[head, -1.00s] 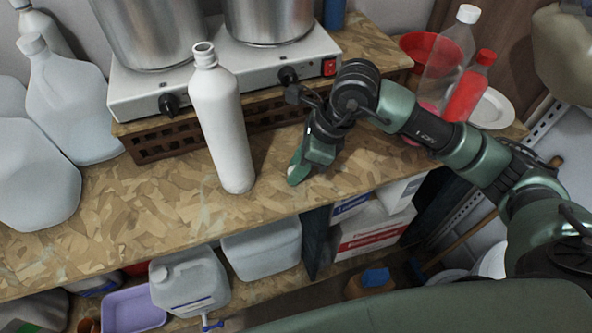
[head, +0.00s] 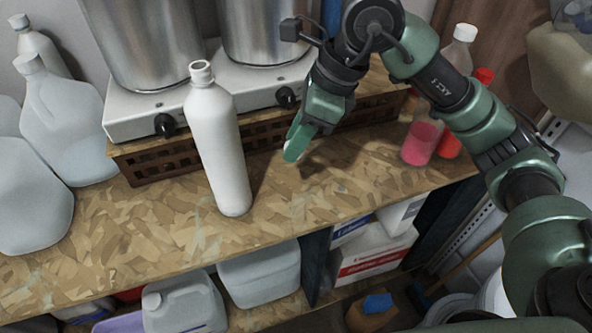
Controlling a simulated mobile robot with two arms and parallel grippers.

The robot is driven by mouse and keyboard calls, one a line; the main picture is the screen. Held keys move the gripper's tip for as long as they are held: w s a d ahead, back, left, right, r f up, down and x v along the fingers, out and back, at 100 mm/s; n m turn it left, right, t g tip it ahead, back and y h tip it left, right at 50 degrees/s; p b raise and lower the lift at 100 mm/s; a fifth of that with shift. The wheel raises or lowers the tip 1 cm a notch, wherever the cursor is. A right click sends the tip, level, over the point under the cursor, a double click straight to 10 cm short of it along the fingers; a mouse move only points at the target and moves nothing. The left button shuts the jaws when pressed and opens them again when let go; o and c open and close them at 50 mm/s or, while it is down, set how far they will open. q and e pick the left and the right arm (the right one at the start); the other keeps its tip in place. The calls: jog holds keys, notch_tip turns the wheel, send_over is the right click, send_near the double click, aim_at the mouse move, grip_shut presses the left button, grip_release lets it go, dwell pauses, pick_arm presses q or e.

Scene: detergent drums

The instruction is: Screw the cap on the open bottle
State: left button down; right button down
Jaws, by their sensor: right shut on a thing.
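The open white bottle (head: 217,145) stands upright on the wooden shelf board, left of centre, its bare neck and open mouth showing at the top. My right gripper (head: 295,148) is to the right of the bottle, apart from it and above the board, its green fingers pointing down. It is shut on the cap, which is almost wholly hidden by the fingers. Its fingertips are lower than the bottle's mouth in the picture. My left gripper is not in view.
A two-burner stove (head: 135,118) with steel pots stands behind the bottle on a brown crate (head: 160,160). Pale jugs (head: 68,125) crowd the left. Bottles with pink (head: 420,142) and red (head: 449,140) contents stand at right. The front board (head: 130,235) is clear.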

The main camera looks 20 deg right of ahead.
notch_tip(320, 180, up, 6)
jog(key=shift+r, duration=0.25)
